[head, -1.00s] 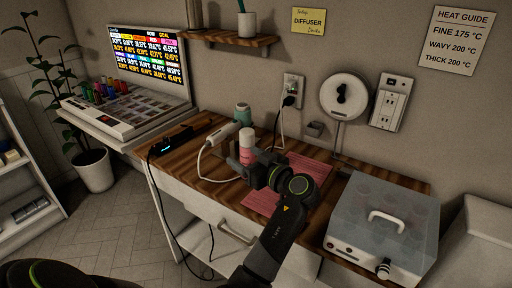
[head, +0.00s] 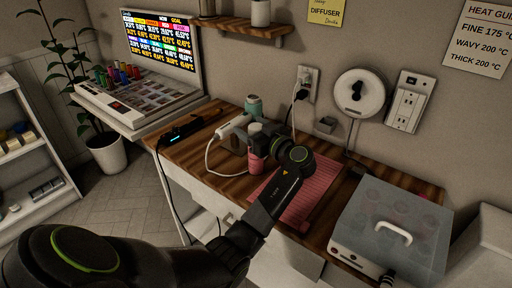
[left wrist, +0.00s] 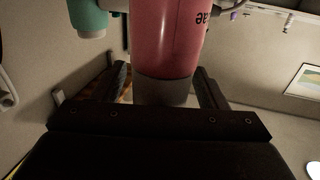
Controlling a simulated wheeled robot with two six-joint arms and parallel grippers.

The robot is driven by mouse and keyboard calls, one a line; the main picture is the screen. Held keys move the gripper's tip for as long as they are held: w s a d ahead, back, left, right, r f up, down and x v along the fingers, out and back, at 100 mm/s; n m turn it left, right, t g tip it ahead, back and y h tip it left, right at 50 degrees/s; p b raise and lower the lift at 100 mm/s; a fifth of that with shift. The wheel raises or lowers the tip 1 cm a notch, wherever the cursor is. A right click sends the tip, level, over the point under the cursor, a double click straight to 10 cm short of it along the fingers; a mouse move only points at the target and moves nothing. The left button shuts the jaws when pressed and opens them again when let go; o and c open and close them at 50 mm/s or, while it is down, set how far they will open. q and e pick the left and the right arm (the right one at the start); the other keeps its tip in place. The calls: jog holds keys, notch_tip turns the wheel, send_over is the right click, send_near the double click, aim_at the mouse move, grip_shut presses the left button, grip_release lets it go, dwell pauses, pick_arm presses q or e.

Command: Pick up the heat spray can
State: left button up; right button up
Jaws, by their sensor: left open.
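The spray can, pink with a pale cap (head: 257,163), stands upright on the wooden counter; it also shows in the left wrist view (left wrist: 168,35), where its lettering is upside down. My left gripper (head: 256,142) is at the upper part of the can and hides some of it. In the left wrist view my open fingers (left wrist: 165,92) lie on either side of the can's pale end, with gaps visible. I cannot tell how deep the can is between them. My right gripper is not in view.
A teal bottle (head: 253,105) and a white corded tool (head: 233,127) stand close behind the can. A pink mat (head: 312,190) lies to its right, then a clear-lidded box (head: 390,232). A black device (head: 190,129) lies to the left. A shelf (head: 245,31) hangs above.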

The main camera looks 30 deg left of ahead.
pick_arm(q)
jog(key=shift+a, duration=0.1)
grip_shut()
dwell(0.4)
jog(key=shift+r, duration=0.1)
